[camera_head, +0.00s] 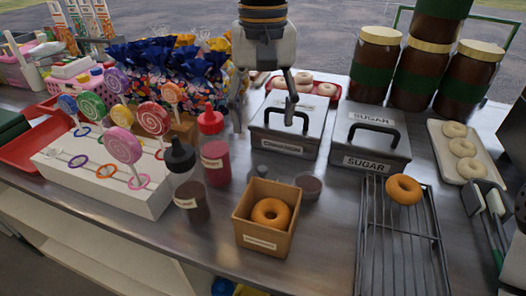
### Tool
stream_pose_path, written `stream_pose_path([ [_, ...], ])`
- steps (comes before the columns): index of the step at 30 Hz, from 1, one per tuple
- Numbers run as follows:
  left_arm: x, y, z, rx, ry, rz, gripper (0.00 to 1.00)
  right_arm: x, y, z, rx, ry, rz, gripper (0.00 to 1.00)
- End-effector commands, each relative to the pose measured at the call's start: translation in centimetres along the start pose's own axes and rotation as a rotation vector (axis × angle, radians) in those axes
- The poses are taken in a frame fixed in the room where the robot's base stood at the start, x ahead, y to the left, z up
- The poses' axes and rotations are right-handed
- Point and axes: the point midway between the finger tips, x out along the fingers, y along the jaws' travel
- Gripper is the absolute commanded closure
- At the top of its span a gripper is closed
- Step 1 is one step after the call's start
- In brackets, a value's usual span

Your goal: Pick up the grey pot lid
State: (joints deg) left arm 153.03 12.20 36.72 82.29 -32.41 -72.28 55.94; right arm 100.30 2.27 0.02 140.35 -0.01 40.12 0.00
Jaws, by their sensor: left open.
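Two grey metal boxes with grey lids and black handles stand at the middle of the counter. One lid (270,116) is on the box labelled CINNAMON. The other lid (357,130) is on the box labelled SUGAR, to its right. I cannot tell from labels which is the pot lid. My left gripper (265,117) comes down from the top, open, with its fingers apart. One finger is in front of the cinnamon lid near its handle; the other is left of the box. I cannot tell whether the finger touches the handle. My right gripper is not in view.
A lollipop stand (100,185), a red bottle (213,150) and a dark bottle (186,185) stand left. A box with a doughnut (271,211) is in front. A wire rack (400,245) lies right. Large brown jars (462,78) stand behind.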

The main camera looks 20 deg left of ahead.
Motion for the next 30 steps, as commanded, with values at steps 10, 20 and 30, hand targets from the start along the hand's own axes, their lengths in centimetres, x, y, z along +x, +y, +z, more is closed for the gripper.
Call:
stream_pose_path([
  [10,6.7,0.0,0.1,0.0,-0.007,-0.001,0.4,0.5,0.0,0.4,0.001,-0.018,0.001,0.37],
  [20,11.8,-0.1,-0.2,0.001,-0.004,0.0,0.4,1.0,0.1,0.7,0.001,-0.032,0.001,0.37],
  [30,11.8,-0.1,-0.3,0.001,-0.001,0.001,0.6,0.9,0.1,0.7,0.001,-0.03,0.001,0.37],
])
